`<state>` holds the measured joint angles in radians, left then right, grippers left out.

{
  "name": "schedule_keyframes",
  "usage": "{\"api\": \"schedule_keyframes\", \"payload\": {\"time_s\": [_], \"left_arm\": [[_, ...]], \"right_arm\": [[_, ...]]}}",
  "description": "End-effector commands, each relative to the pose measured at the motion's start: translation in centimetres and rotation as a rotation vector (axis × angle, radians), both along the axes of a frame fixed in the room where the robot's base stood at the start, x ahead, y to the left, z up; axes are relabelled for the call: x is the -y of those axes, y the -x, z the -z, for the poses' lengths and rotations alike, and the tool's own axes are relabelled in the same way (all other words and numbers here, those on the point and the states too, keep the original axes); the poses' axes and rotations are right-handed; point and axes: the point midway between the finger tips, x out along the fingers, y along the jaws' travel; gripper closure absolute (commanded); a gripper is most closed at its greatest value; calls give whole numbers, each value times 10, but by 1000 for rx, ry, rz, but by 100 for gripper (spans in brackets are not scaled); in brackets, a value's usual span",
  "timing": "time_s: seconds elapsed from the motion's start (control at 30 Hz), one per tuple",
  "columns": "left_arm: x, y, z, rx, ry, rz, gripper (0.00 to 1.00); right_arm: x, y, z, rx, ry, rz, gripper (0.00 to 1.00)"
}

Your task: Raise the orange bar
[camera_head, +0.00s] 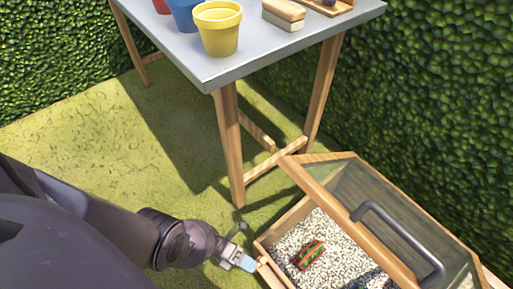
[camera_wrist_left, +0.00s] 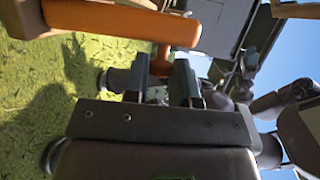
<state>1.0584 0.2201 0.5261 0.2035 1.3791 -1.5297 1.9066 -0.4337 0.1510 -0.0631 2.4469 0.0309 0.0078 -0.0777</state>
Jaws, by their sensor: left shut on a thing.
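The orange bar (camera_wrist_left: 120,22) runs across the upper left of the left wrist view, with a short orange stem dropping from its right end. My left gripper (camera_wrist_left: 161,68) has its two fingers on either side of this stem and is shut on it. In the head view, my left gripper (camera_head: 249,264) is at the near left corner of a wooden box (camera_head: 272,236). Only a small piece of the orange bar (camera_head: 263,261) shows there, beside the fingertips.
The box holds pale gravel (camera_head: 330,240) and a small red and green object (camera_head: 310,254). Its glazed lid (camera_head: 360,190) with a grey handle (camera_head: 405,235) covers the right side. A grey table (camera_head: 270,55) with pots stands behind. Grass lies open to the left.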

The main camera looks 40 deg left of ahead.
Motion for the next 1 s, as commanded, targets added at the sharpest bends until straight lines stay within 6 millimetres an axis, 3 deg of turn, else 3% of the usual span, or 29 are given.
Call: {"api": "schedule_keyframes", "payload": {"time_s": [0.1,0.53,0.57,0.7,1.0], "left_arm": [[-2,8,3,-12,7,-4,100],[-1,10,1,-12,18,-3,100],[0,10,1,-12,19,-3,74],[0,9,1,-10,20,-3,53],[-1,7,-1,-6,20,-3,50]], "right_arm": [[1,2,1,-5,0,1,58],[1,3,1,-7,-1,15,58],[1,3,1,-7,-1,15,58],[1,3,1,-7,-1,15,58],[1,2,1,-8,1,10,58]]}}
